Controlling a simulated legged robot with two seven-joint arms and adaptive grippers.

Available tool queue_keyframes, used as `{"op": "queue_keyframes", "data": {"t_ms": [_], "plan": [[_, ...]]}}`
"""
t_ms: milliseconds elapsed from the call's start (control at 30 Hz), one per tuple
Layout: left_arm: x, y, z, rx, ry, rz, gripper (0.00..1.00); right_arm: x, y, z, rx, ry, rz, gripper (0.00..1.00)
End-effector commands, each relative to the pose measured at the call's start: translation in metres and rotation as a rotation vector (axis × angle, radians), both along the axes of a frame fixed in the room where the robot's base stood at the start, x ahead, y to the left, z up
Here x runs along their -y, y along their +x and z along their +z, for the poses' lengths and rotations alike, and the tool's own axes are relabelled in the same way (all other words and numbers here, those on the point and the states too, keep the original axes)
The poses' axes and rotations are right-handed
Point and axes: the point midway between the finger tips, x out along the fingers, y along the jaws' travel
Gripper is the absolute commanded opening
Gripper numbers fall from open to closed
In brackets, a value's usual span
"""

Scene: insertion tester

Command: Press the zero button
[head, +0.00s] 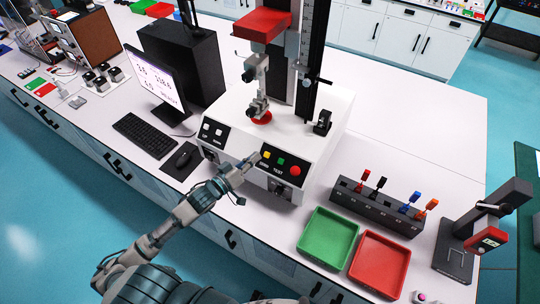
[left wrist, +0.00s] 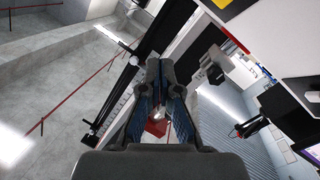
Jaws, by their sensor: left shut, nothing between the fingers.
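The white tester (head: 325,110) has a black front panel with a yellow button (head: 266,155), a green button (head: 281,161) and a red round button (head: 295,171). The small label under the yellow one seems to read ZERO; the green one is marked TEST. My left gripper (head: 254,159) is shut and empty, its tips just left of the yellow button. I cannot tell whether they touch it. In the left wrist view the closed fingers (left wrist: 160,68) point up the picture, and I cannot make out the zero button there. My right gripper is not in view.
A second black panel (head: 213,133) with UP and DOWN-type buttons is left of the gripper. A mouse (head: 183,159), keyboard (head: 144,135) and monitor (head: 158,83) stand left. A green tray (head: 328,238), red tray (head: 379,263) and tool rack (head: 376,207) are at right.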

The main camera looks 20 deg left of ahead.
Motion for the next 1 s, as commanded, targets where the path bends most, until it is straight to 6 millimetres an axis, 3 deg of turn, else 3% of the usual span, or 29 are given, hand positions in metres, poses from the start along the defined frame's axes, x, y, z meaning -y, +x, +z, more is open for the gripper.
{"op": "queue_keyframes", "data": {"t_ms": [233, 467, 667, 1000], "plan": [[0.000, 0.005, -0.009, -0.001, 0.003, 0.001, 0.00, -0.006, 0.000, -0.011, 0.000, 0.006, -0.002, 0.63], [0.009, 0.026, -0.032, 0.000, 0.008, 0.001, 0.00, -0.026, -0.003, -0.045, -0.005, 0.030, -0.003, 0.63], [0.012, 0.044, -0.050, -0.002, 0.009, 0.000, 0.00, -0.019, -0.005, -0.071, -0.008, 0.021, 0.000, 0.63], [0.008, 0.061, -0.063, -0.002, 0.003, 0.001, 0.00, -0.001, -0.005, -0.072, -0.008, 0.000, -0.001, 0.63]]}}
